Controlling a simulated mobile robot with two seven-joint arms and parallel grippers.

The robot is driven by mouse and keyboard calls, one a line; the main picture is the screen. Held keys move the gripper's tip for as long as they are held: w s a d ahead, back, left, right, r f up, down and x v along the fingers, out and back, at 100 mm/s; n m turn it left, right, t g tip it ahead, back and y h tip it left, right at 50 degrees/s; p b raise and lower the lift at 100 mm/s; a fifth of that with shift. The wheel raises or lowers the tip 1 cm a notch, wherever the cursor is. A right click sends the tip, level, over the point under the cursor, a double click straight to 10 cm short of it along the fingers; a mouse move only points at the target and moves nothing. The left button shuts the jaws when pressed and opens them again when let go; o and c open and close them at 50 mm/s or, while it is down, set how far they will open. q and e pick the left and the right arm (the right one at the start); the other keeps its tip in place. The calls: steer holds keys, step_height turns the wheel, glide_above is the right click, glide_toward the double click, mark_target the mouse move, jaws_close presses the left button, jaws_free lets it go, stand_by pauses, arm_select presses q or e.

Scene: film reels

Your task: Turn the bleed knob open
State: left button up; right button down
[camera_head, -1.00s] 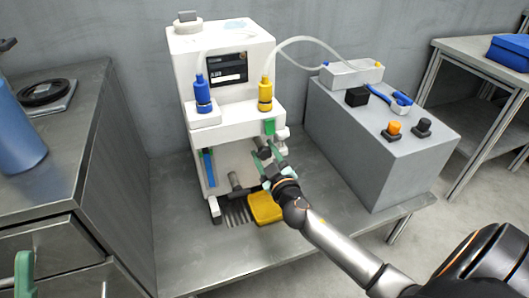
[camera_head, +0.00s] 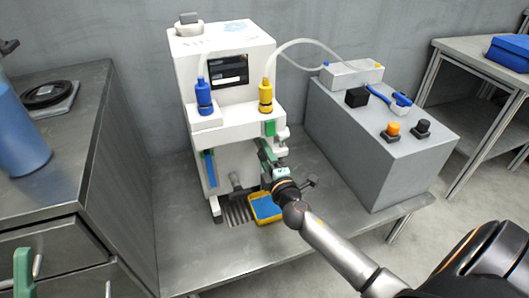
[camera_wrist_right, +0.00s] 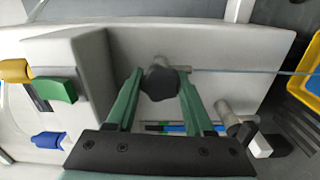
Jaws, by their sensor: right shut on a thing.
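The bleed knob (camera_wrist_right: 160,83) is a dark, lobed knob on the front of the white machine (camera_head: 236,115). My right gripper (camera_wrist_right: 161,88) has its green fingers on either side of the knob, shut on it. In the head view my right gripper (camera_head: 265,152) hides the knob. A thin blue stream (camera_wrist_right: 250,72) runs from a small spout beside the knob towards the yellow tray (camera_wrist_right: 300,70). The tray (camera_head: 256,221) holds blue liquid. A green part of my left gripper (camera_head: 24,265) shows at the lower left; its jaws cannot be made out.
A blue bottle (camera_head: 204,96) and a yellow bottle (camera_head: 265,95) stand on the machine's ledge. A grey box (camera_head: 380,160) with several knobs and a blue tool stands to the right. A metal cabinet (camera_head: 60,190) is at the left. The bench front is clear.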

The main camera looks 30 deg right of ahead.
steer(key=n, duration=0.3)
steer(key=shift+n+p, duration=0.35)
steer(key=shift+n, duration=0.05)
steer(key=shift+n+p, duration=0.35)
steer(key=shift+n, duration=1.45)
steer(key=shift+c, duration=1.4)
jaws_free()
steer(key=v, duration=1.2)
steer(key=shift+s+a, duration=0.15)
steer(key=shift+s, duration=0.05)
